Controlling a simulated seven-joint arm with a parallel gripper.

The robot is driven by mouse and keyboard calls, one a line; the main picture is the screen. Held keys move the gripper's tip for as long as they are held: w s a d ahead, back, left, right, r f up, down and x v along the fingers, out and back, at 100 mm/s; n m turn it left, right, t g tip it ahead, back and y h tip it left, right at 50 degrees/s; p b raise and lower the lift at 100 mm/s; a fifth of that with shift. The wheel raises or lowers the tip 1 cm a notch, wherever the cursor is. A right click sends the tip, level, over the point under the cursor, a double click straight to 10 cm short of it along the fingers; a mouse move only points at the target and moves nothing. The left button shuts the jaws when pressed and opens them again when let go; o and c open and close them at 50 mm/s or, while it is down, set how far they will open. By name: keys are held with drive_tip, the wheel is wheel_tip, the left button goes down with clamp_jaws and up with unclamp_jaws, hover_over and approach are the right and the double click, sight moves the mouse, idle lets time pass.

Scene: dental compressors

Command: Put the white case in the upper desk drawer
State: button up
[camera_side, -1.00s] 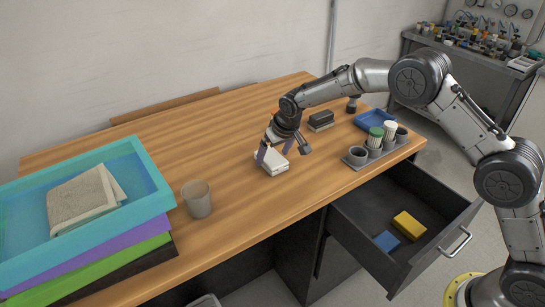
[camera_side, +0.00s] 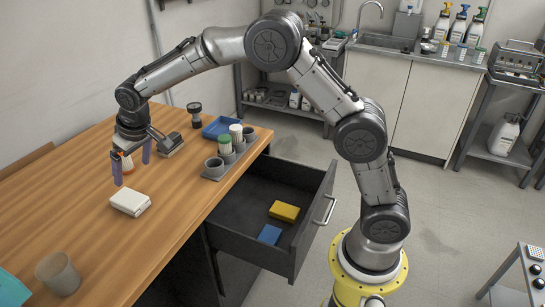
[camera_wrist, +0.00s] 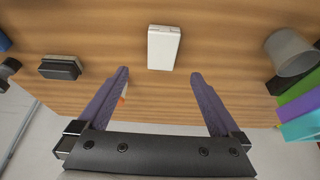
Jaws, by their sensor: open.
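The white case (camera_side: 130,202) lies flat on the wooden desk, left of the open drawer. It also shows in the wrist view (camera_wrist: 163,47), just beyond the fingertips and between their lines. My gripper (camera_side: 132,170) is open and empty, with its purple fingers pointing down. It is raised over the desk on the wall side of the case, apart from it. The wrist view shows the two fingers (camera_wrist: 160,76) spread wide with bare wood between them. The upper desk drawer (camera_side: 236,213) is pulled out, with a yellow block (camera_side: 284,211) and a blue block (camera_side: 269,234) inside.
A grey cup (camera_side: 58,273) stands near the desk's front left. A cup holder (camera_side: 212,178) with several cups stands by the drawer-side edge. A blue tray (camera_side: 217,127), a dark block (camera_side: 172,148) and a black stand (camera_side: 196,115) are behind. The drawer has free floor.

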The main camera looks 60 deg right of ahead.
drive_tip(key=s+d+r, duration=0.3)
drive_tip(key=s+r, duration=0.3)
drive_tip(key=s, duration=0.3)
drive_tip(key=s+d+r, duration=0.3)
drive_tip(key=s+r, duration=0.3)
drive_tip(key=s, duration=0.3)
drive_tip(key=s+d+f, duration=0.1)
drive_tip(key=s, duration=1)
drive_tip(key=s+d+f+t, duration=0.1)
drive_tip(key=s+f, duration=0.1)
drive_tip(key=s, duration=0.8)
drive_tip(key=shift+s+d+f, duration=0.15)
drive_tip(key=shift+s+d, duration=0.1)
drive_tip(key=shift+s, duration=0.1)
